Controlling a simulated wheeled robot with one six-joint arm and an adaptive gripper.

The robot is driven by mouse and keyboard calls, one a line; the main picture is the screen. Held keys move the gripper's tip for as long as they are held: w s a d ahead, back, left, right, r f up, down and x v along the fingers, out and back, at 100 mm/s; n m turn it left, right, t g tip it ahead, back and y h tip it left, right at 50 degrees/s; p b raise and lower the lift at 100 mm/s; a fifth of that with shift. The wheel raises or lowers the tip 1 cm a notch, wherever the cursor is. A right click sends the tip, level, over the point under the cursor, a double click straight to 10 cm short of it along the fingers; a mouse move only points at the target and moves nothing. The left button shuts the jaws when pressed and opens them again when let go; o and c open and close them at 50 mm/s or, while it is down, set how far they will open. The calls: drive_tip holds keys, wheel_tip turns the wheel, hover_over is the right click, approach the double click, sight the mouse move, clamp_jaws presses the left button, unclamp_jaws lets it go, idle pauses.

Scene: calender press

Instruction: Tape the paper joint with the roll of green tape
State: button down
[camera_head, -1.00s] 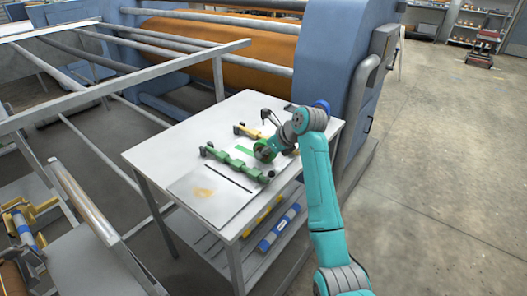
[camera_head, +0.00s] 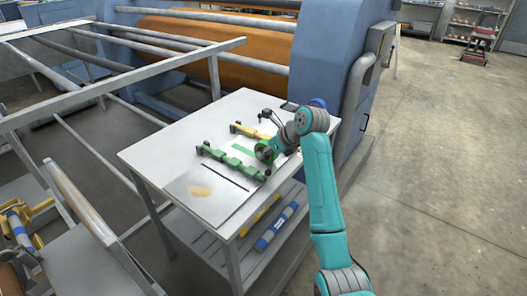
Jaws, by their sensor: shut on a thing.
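The roll of green tape (camera_head: 264,151) is at the end of my arm, over the right part of the white table (camera_head: 160,150). My gripper (camera_head: 271,150) is shut on the roll; its fingers are small and partly hidden by the wrist. A flat green strip (camera_head: 243,149) lies on the table just left of the roll. A pale sheet (camera_head: 207,195) with a tan patch lies at the near end of the table, with a dark line across it. The paper joint itself cannot be made out clearly.
A green clamp bar (camera_head: 230,161) lies across the table near the roll, and a yellow one (camera_head: 250,131) lies behind. Yellow and blue rolls (camera_head: 277,226) sit on the lower shelf. The blue press (camera_head: 335,60) stands behind. Open floor lies right.

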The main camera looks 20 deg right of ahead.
sight(274, 156)
drive_tip(key=shift+s+d+f, duration=0.1)
drive_tip(key=shift+s+d, duration=0.15)
idle(0.3)
drive_tip(key=shift+s+d, duration=0.15)
drive_tip(key=shift+s, duration=0.15)
drive_tip(key=shift+s+d, duration=0.15)
idle(0.3)
drive_tip(key=shift+s+d, duration=0.15)
drive_tip(key=shift+s, duration=0.15)
drive_tip(key=shift+s+d, duration=0.15)
idle(0.3)
drive_tip(key=shift+s+d, duration=0.2)
drive_tip(key=shift+s, duration=0.05)
idle(0.4)
